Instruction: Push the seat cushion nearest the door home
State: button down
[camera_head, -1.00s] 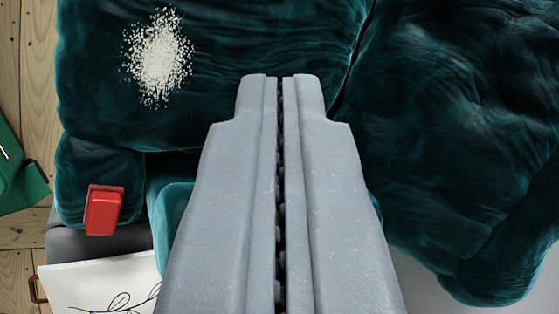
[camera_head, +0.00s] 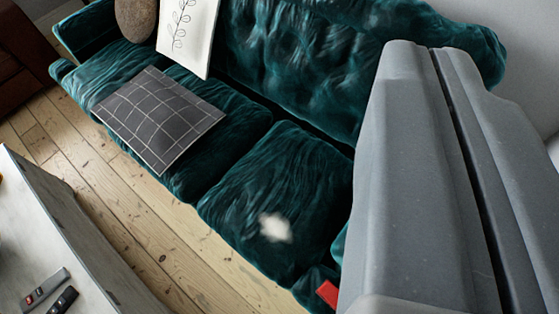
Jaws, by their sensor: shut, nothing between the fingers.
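A teal velvet sofa has two seat cushions side by side. The right seat cushion (camera_head: 315,195) carries a white patch of small grains (camera_head: 275,228) near its front. The left seat cushion (camera_head: 235,125) lies beyond a dark seam. A dark gap shows between the cushions and the tufted backrest (camera_head: 310,55). No door is in view, so I cannot tell which cushion is nearest it. My gripper (camera_head: 432,48) is shut and empty at the right, in front of the sofa's right end, and hides part of it.
A dark checked cushion (camera_head: 160,120), a white leaf-print cushion (camera_head: 188,35) and a brown round cushion (camera_head: 136,18) are on the left half. A red object (camera_head: 328,292) is by the right arm. A table (camera_head: 70,235) with remotes (camera_head: 45,287) stands lower left; floorboards (camera_head: 150,225) between are clear.

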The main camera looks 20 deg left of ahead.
aim_at(281, 207)
jog(key=k, duration=1.15)
jog(key=u, duration=0.55)
jog(key=i, duration=1.7)
jog(key=z, duration=0.6)
